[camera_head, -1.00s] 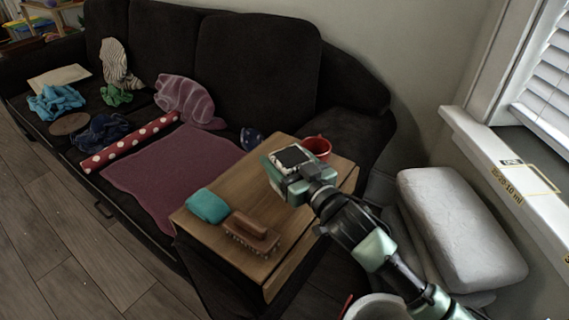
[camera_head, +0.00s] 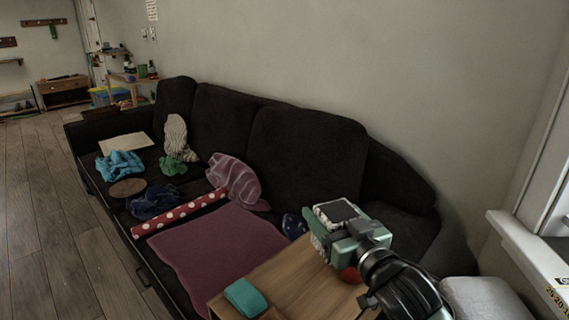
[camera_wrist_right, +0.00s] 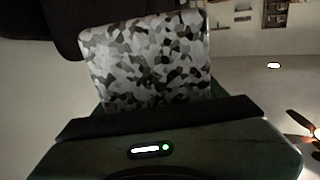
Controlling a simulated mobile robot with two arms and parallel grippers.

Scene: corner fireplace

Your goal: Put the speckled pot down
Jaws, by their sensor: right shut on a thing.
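The speckled pot (camera_head: 322,216) is small and boxy, with a white-and-grey patterned side and a dark top. My right gripper (camera_head: 335,232) is shut on it and holds it, roughly upright, in front of the sofa's right end in the head view. In the right wrist view, the pot's black, grey and white patches (camera_wrist_right: 150,62) fill the space beyond the gripper body. The pot overlaps the far end of the wooden table (camera_head: 285,275) in the picture and looks raised above it. My left gripper is out of view.
A red mug (camera_head: 350,275), partly hidden by my right gripper, is on the table. The table's middle looks bare. A dark sofa (camera_head: 308,150) holds a maroon blanket (camera_head: 215,252) and a dotted red roll (camera_head: 180,213).

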